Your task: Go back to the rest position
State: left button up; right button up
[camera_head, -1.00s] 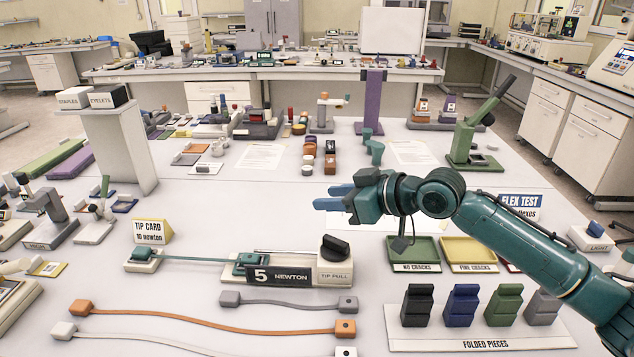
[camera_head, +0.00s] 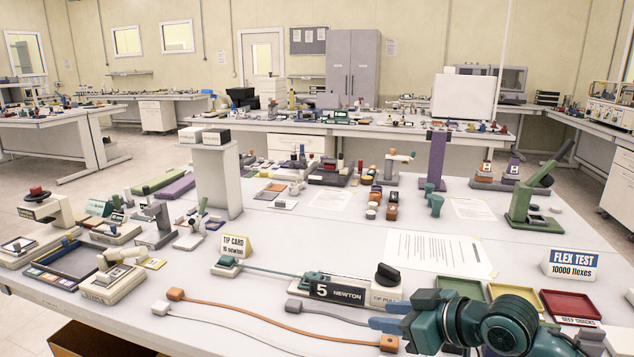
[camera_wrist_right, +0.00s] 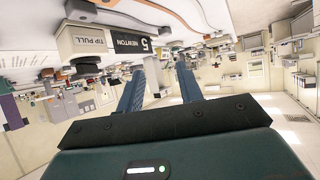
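My right gripper (camera_head: 383,316) is at the lower right of the head view, in front of the tip pull device (camera_head: 384,292). Its two blue fingers are parallel with a gap between them and hold nothing. In the right wrist view the fingers (camera_wrist_right: 166,68) also stand apart and empty, and that picture is upside down. The tip pull device with its "5 NEWTON" plate (camera_wrist_right: 131,44) shows there beyond the fingers. My left gripper is in neither view.
The orange strap (camera_head: 270,325) and the grey strap (camera_head: 335,315) lie near the table's front edge. A green lever press (camera_head: 530,205) stands behind. A printed sheet (camera_head: 435,250) lies mid-table.

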jog(key=s+f+m+g+h, duration=0.2)
jog(key=s+f+h, duration=0.1)
jog(key=s+f, duration=0.95)
jog(key=s+d+f+m+g+h, duration=0.1)
jog(key=s+d+f+m+h, duration=0.2)
jog(key=s, duration=0.5)
jog(key=s+d+f+m+g+h, duration=0.2)
jog(key=s+d, duration=0.3)
jog(key=s, duration=0.2)
jog(key=w+a+f+n+t+y, duration=0.1)
jog(key=w+a+f+t+y, duration=0.1)
jog(key=w+a+f+t, duration=0.3)
jog(key=shift+w+a+f+t+y, duration=0.15)
jog(key=shift+a+f+t+y, duration=0.25)
jog(key=shift+a+f+t, duration=0.45)
jog(key=shift+d+r, duration=0.1)
jog(key=shift+d, duration=0.1)
